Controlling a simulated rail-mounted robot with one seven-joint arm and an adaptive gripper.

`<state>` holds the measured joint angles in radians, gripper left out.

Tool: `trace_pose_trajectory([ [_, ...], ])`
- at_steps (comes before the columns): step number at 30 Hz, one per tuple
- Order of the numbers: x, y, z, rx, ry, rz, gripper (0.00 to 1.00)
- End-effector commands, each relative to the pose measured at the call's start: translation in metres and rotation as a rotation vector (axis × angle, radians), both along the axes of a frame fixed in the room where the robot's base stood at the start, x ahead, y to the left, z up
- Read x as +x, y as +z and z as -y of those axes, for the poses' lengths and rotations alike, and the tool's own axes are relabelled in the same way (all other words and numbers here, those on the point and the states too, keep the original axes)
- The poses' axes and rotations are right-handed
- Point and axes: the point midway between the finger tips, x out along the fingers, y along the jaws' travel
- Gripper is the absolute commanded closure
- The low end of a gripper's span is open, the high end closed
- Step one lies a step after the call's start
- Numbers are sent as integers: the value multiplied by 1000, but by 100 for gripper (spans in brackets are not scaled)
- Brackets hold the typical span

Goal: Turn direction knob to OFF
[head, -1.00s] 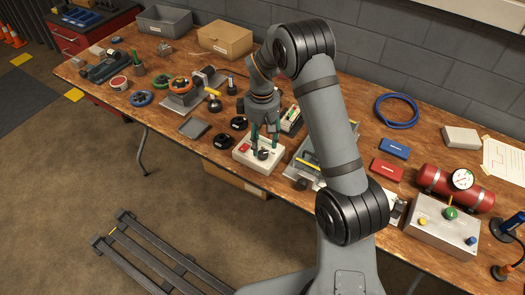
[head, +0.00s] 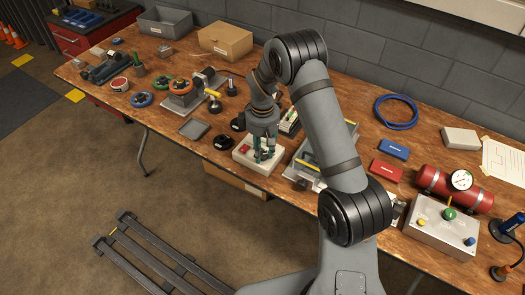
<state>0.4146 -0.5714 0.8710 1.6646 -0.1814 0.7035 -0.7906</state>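A white control box (head: 246,157) with a red patch (head: 244,149) sits near the front edge of the workbench in the head view. I take it to be the base of the direction knob, the dark knob on its top.
Two black round parts (head: 217,142) lie left of the box, beside a grey tray (head: 194,128). A grey metal unit with a yellow bar (head: 309,164) stands close on the right. A valve box (head: 440,232) and red cylinder (head: 433,181) are farther right.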

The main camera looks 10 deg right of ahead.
Motion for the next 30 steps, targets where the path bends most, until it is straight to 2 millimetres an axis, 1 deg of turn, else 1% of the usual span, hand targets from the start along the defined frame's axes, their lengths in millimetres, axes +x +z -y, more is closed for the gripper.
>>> trace_pose_trajectory([
  [2,0,0,0,0,0,0,76],
  [13,0,0,0,0,0,0,97],
  [19,0,0,0,0,16,0,97],
  [23,0,0,0,0,57,0,97],
  [30,0,0,-1,0,216,0,97],
])
